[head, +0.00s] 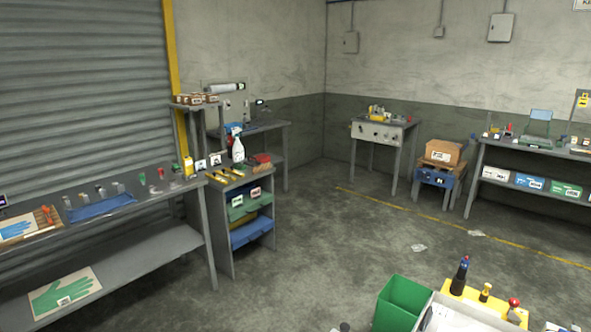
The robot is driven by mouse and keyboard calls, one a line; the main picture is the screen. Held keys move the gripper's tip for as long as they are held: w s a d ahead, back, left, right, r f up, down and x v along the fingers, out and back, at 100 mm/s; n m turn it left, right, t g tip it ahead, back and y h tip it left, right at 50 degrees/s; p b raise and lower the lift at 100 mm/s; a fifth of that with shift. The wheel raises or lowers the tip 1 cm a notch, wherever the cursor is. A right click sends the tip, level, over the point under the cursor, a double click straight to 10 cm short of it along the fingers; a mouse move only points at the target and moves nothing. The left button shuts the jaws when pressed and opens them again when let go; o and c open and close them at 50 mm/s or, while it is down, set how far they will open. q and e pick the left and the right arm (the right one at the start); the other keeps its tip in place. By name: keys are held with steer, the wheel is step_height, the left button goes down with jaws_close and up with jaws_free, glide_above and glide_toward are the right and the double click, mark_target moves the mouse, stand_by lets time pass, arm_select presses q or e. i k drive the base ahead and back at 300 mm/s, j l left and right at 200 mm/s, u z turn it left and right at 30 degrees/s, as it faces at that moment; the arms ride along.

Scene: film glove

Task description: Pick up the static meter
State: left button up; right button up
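I cannot make out for sure which object is the static meter. A small dark device with a lit purple face (3,201) sits at the far left end of the long grey bench (120,208), cut by the picture edge. Another small dark device (260,103) is on the back corner table (270,125), too small to identify. Neither of my grippers is in view, and nothing is seen being held.
A grey shelf cart (219,215) stands at the bench's right end. A green bin (402,304) and a yellow holder (470,299) with bottles are close at the bottom right. The middle floor is mostly clear.

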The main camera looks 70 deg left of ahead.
mark_target(187, 163)
steer(key=u, duration=3.1)
steer(key=i+j, duration=0.15)
steer(key=j, duration=0.25)
steer(key=i+j, duration=0.1)
steer(key=j, duration=0.25)
steer(key=i+j, duration=0.15)
steer(key=j, duration=0.25)
steer(key=i+j, duration=0.15)
steer(key=j, duration=0.25)
steer(key=i+j, duration=0.4)
steer(key=i, duration=0.15)
steer(key=i+j+u, duration=0.1)
steer(key=i+j, duration=0.25)
steer(key=i, duration=0.2)
steer(key=i+l, duration=0.4)
steer(key=i, duration=0.15)
steer(key=i+l+u, duration=0.1)
steer(key=i+l, duration=0.3)
steer(key=i, duration=0.15)
steer(key=i+l, duration=0.2)
steer(key=l, duration=0.15)
steer(key=i+l, duration=0.15)
steer(key=l, duration=0.2)
steer(key=i+l, duration=0.2)
steer(key=l, duration=0.15)
